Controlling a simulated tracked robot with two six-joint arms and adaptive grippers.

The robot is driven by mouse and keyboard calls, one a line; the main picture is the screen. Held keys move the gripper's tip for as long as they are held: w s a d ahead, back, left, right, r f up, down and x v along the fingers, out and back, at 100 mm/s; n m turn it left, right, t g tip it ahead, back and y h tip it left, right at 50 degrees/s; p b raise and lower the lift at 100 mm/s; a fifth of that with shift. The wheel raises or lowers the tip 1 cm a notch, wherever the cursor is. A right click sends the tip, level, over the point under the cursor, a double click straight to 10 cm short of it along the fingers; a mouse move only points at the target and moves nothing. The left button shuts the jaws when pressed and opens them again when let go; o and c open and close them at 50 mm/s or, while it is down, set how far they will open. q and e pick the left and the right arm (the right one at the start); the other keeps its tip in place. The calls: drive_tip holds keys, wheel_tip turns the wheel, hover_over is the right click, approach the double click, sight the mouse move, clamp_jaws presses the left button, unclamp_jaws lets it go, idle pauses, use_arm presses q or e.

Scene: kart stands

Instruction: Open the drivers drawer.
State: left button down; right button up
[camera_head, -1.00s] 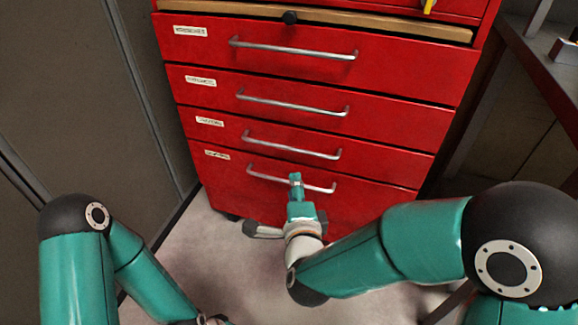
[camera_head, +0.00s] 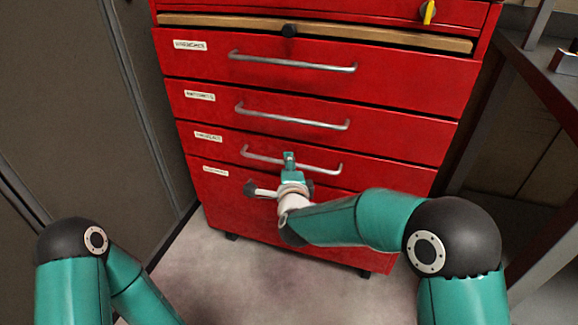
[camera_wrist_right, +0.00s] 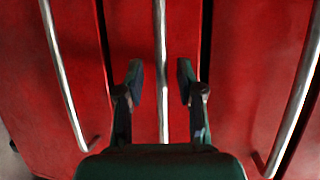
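The red cabinet has several stacked drawers with bar handles and small white labels; the lower labels are too blurred to read with certainty. My right gripper (camera_head: 289,157) is in front of the third drawer down (camera_head: 400,171), at its silver handle (camera_head: 325,168). In the right wrist view my right gripper (camera_wrist_right: 159,85) is open, with a handle bar (camera_wrist_right: 161,45) running between its two apart fingers. I cannot tell how deep the bar sits between them. The drawers look shut. My left gripper is out of view; only its arm shows at lower left.
The lowest drawer (camera_head: 225,205) is partly hidden behind my right gripper and wrist. A wooden board (camera_head: 380,36) and a black knob (camera_head: 290,31) are above the top drawer. A grey locker (camera_head: 80,100) stands left, a dark bench (camera_head: 540,75) right. Floor in front is clear.

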drive_tip(key=shift+w+f, duration=0.15)
drive_tip(key=shift+w, duration=0.55)
clamp_jaws()
drive_tip(key=shift+a, duration=0.1)
